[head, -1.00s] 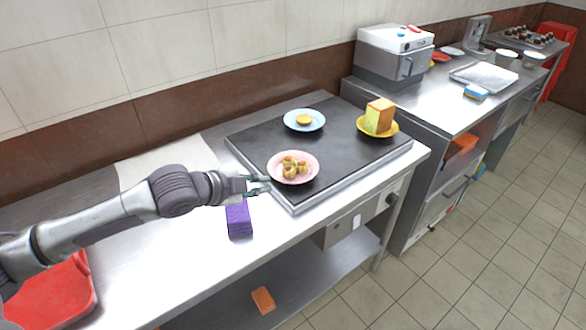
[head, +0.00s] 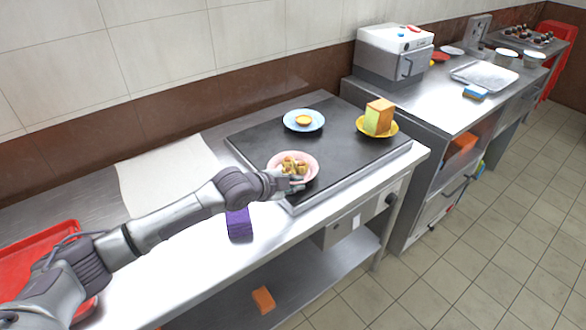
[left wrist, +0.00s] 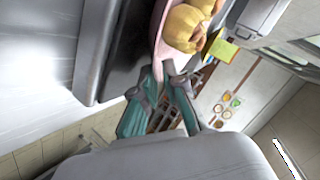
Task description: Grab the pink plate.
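The pink plate (head: 311,164) lies on the dark griddle top near its front left edge, with several yellowish dumpling-like pieces of food (head: 293,167) on it. My left gripper (head: 296,182) is at the plate's near rim. In the left wrist view the pink plate (left wrist: 158,38) shows edge-on, its rim coming down to between the two teal fingertips of my left gripper (left wrist: 161,80). The fingers look apart, with a narrow gap around the rim; contact is hard to tell. The gripper hides part of the near rim in the head view. My right gripper is not in view.
A blue plate (head: 290,123) with yellow food and a yellow plate (head: 391,131) with a block-shaped item stand farther back on the griddle (head: 345,150). A red tray (head: 30,250) is at left.

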